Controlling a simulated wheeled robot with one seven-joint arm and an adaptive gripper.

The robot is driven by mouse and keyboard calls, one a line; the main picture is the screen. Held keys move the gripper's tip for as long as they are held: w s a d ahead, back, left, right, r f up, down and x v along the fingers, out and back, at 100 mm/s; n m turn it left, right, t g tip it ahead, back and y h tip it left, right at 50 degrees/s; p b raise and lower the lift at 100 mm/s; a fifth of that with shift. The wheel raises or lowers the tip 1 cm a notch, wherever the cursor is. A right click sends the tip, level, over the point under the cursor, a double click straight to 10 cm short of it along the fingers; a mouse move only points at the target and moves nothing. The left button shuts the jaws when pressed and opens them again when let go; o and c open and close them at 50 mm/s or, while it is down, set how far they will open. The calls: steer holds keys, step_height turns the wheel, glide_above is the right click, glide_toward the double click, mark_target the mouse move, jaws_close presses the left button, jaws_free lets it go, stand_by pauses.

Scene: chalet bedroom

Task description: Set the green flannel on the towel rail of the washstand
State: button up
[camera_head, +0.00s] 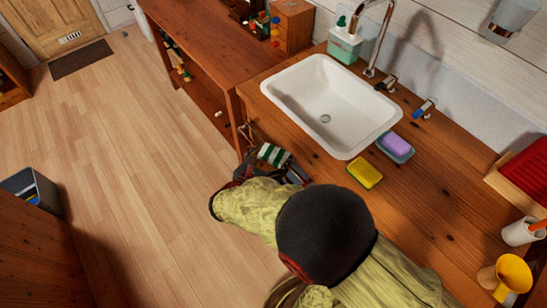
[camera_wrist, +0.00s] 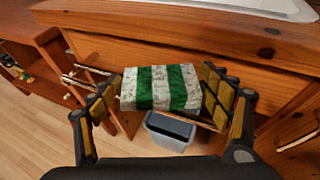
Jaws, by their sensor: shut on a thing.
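The green flannel (camera_wrist: 160,88) is a folded cloth with green and white stripes. My gripper (camera_wrist: 161,97) is shut on it, with one finger at each short end. In the head view the flannel (camera_head: 273,155) shows beyond my gripper (camera_head: 270,172), beside the front edge of the washstand (camera_head: 300,130). In the wrist view it is in front of the washstand's wooden front (camera_wrist: 190,52). Thin pale rods, perhaps the towel rail (camera_wrist: 83,78), show left of the flannel, partly behind my left finger. I cannot tell whether flannel and rods touch.
The washstand top holds a white basin (camera_head: 320,100), a yellow sponge (camera_head: 364,172), soap on a dish (camera_head: 396,146) and a green soap dispenser (camera_head: 345,42). A wooden desk (camera_head: 205,45) adjoins it. A grey bin (camera_head: 33,188) stands on the floor at left. The middle floor is clear.

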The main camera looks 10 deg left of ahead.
steer(key=shift+w+d+f+b, duration=0.2)
steer(key=shift+w+f+b, duration=0.25)
steer(key=shift+f, duration=0.1)
steer(key=shift+a+f, duration=0.1)
steer(key=shift+f, duration=0.1)
steer(key=shift+f, duration=0.15)
steer(key=o, duration=1)
steer(key=shift+s+a+r, duration=0.1)
steer(key=shift+s+r, duration=0.2)
steer(key=shift+r, duration=0.05)
steer(key=p+v, duration=0.4)
steer(key=v, duration=0.7)
steer(key=shift+s+p, duration=0.25)
steer(key=shift+p, duration=0.15)
